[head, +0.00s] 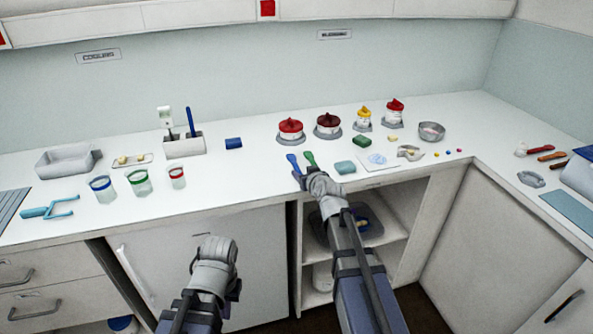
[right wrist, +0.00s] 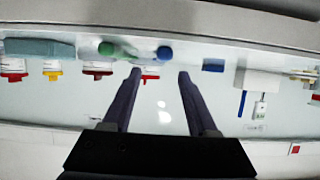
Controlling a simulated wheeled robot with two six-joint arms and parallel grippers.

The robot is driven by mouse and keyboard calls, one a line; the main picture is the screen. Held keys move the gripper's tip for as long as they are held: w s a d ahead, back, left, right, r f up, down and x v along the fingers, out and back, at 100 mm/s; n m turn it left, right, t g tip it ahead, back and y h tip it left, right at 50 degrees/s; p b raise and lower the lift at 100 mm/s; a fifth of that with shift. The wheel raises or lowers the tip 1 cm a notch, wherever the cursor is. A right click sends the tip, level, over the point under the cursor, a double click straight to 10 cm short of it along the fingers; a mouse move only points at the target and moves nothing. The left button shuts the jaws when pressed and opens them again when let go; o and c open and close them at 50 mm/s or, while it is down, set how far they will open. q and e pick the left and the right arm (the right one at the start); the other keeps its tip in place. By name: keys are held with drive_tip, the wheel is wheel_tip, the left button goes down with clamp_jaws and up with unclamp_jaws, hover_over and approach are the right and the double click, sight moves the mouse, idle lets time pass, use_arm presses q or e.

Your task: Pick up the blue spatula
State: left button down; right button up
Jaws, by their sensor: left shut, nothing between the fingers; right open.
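A blue spatula (head: 293,160) lies near the counter's front edge, beside a green spatula (head: 309,158). My right gripper (head: 304,178) is open at that edge, just in front of both; the wrist hides their near parts in the head view. In the right wrist view, which looks upside down, the blue end (right wrist: 165,53) appears between and beyond the open fingertips (right wrist: 160,73). The green end (right wrist: 115,49) is outside them to the left. Nothing is held. My left gripper (head: 216,248) is shut and empty, low in front of the cabinet.
A white holder (head: 184,147) with an upright blue handle (head: 190,122) stands farther back. A teal block (head: 345,167) lies right of the spatulas, red-topped jars (head: 291,131) behind. Cups (head: 139,183) stand left. The counter is clear just left of the blue spatula.

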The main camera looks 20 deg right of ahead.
sight(298, 169)
drive_tip(key=b+x, duration=0.1)
drive_tip(key=x, duration=0.3)
drive_tip(key=shift+w+a+f+b, duration=0.15)
drive_tip(key=shift+w+f+b, duration=0.1)
drive_tip(key=shift+f+b, duration=0.1)
drive_tip(key=shift+s+r, duration=0.1)
drive_tip(key=shift+c, duration=0.5)
clamp_jaws()
